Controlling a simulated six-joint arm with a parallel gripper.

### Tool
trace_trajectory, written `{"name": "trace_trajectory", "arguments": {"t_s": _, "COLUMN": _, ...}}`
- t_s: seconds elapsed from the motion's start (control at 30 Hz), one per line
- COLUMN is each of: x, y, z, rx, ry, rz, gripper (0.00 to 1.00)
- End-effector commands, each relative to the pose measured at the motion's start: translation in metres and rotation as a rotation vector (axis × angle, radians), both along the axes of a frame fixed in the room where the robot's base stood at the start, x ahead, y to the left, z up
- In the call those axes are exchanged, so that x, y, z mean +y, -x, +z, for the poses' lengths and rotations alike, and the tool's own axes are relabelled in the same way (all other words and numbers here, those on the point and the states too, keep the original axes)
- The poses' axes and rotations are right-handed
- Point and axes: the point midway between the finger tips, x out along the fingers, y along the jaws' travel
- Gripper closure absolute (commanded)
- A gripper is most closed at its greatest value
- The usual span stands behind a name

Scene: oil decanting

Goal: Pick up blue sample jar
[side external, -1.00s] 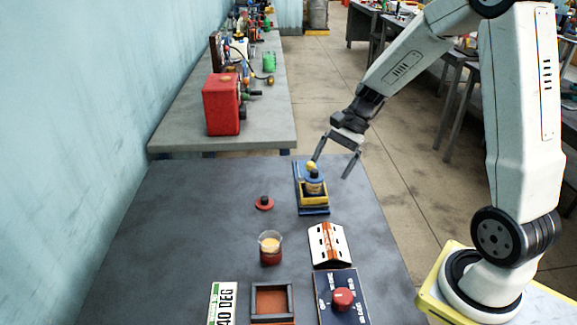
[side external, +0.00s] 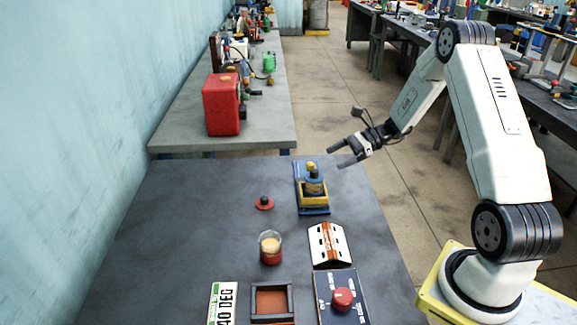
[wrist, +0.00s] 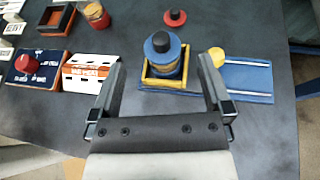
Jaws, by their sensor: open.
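The blue sample jar (side external: 314,184) with a black knob on its lid stands upright in a yellow-walled holder (side external: 314,203) on a blue base. In the wrist view the jar (wrist: 158,62) sits in the yellow frame (wrist: 149,81), centred ahead of my fingers. My gripper (side external: 336,155) is open and empty, to the right of and above the jar, apart from it. In the wrist view its two fingers (wrist: 158,80) spread to either side of the jar's line. The jar's lower part is hidden by the holder walls.
A yellow knob (wrist: 217,55) stands beside the jar on the blue base. A red lid (side external: 264,203) and a glass jar (side external: 270,248) are to the left. A white vented block (side external: 328,244), a red-dial panel (side external: 343,299) and an empty tray (side external: 287,302) are nearer.

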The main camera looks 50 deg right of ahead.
Motion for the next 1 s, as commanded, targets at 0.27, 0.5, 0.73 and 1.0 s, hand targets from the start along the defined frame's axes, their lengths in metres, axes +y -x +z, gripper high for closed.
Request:
{"name": "trace_trajectory", "arguments": {"t_s": 0.27, "x": 0.0, "y": 0.0, "z": -0.042, "rx": -0.001, "ry": 0.002, "rz": 0.001, "gripper": 0.0}}
{"name": "trace_trajectory", "arguments": {"t_s": 0.5, "x": 0.001, "y": -0.001, "z": -0.046, "rx": -0.001, "ry": 0.002, "rz": 0.002, "gripper": 0.0}}
{"name": "trace_trajectory", "arguments": {"t_s": 0.73, "x": 0.014, "y": -0.009, "z": -0.052, "rx": -0.001, "ry": 0.0, "rz": 0.004, "gripper": 0.0}}
{"name": "trace_trajectory", "arguments": {"t_s": 1.0, "x": 0.02, "y": -0.014, "z": -0.056, "rx": -0.001, "ry": 0.003, "rz": 0.002, "gripper": 0.0}}
